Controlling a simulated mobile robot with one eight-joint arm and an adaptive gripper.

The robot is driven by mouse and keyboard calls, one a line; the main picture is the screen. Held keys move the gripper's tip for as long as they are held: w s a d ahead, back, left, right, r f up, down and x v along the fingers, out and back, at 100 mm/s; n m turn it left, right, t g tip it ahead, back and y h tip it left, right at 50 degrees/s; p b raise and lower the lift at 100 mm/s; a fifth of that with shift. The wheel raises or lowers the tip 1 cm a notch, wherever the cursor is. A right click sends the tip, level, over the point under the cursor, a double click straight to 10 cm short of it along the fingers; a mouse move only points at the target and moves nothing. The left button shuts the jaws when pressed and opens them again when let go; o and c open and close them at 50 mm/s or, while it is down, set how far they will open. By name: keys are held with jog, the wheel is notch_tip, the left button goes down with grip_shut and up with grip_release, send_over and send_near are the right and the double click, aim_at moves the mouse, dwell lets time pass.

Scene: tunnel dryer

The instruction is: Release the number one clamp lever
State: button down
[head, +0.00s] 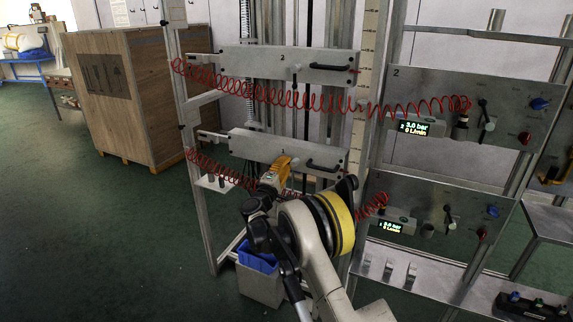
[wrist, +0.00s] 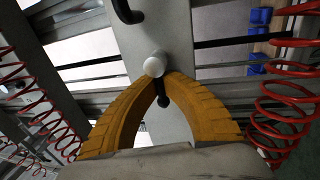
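The lower carriage plate (head: 250,145) is a pale panel with a small dark numeral that I cannot read surely and a black bar handle (head: 323,166). Its clamp lever, with a pale round knob (wrist: 155,64) and dark stem (wrist: 163,101), shows in the wrist view. In the head view my gripper hides the lever. My gripper (head: 285,163), with yellow ribbed fingers, is at the plate's lower edge. In the wrist view its fingertips (wrist: 163,80) converge on both sides of the lever just below the knob and look closed on it.
An upper carriage plate (head: 260,58) has its own lever (head: 295,73). Red coiled hoses (head: 330,102) run across to panels (head: 440,95) with lit displays at the right. A grey bin (head: 258,286) stands below. A wooden crate (head: 122,95) is at the left; the green floor before it is clear.

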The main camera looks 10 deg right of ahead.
dwell(0.4)
jog(key=c, duration=1.5)
grip_release()
jog(key=shift+a, duration=0.1)
jog(key=shift+c, duration=0.2)
jog(key=shift+s, duration=0.1)
jog(key=v, duration=1.1)
jog(key=shift+s+a, duration=0.25)
jog(key=shift+s, duration=0.05)
